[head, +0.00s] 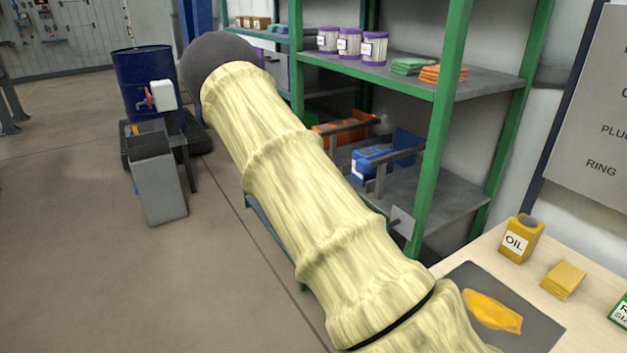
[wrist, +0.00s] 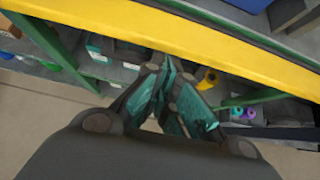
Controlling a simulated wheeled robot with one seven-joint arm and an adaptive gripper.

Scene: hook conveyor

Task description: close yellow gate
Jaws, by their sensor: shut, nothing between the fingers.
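A long yellow bar or edge (wrist: 225,55) runs across the upper part of the wrist view, sloping down to the right. I cannot tell whether it is the yellow gate, and no hinge or latch shows. My gripper (wrist: 165,68) has teal finger pads brought together and is shut and empty. Its tips lie just below the yellow band in the picture; I cannot tell whether they touch it. In the head view my pale sleeved arm crosses the middle, and the gripper is hidden beyond its dark far end. No yellow gate shows clearly there.
A green-framed shelf (head: 447,120) stands right of my arm, with purple-lidded tubs (head: 348,43) and blue bins (head: 372,165). A workbench (head: 490,262) with an oil can (head: 521,240) is at lower right. A blue drum (head: 141,80) stands at left. The left floor is largely clear.

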